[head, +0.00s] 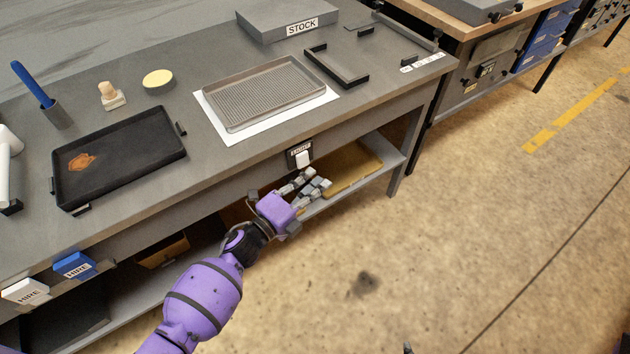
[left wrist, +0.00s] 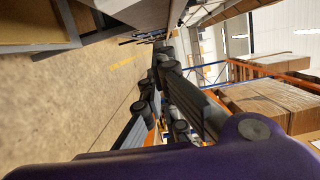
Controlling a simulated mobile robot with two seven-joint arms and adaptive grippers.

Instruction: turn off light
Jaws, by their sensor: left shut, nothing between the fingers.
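The light switch (head: 303,159) is a white rocker on a dark plate with a small label, on the front face of the grey workbench. My left gripper (head: 321,184) is just below and slightly right of the switch, in front of the bench edge. Its fingers are shut with nothing between them, and a gap shows between them and the switch in the head view. The left wrist view shows the fingers (left wrist: 160,85) from behind, pointing along the aisle; the switch is not seen there.
On the bench (head: 225,170) are a black tray (head: 130,178) with an orange-brown stain, a grey mesh tray (head: 265,95) on a white sheet, a brush (head: 38,88) and a STOCK box (head: 290,18). A lower shelf holds a yellowish board (head: 352,168). The floor at right is clear.

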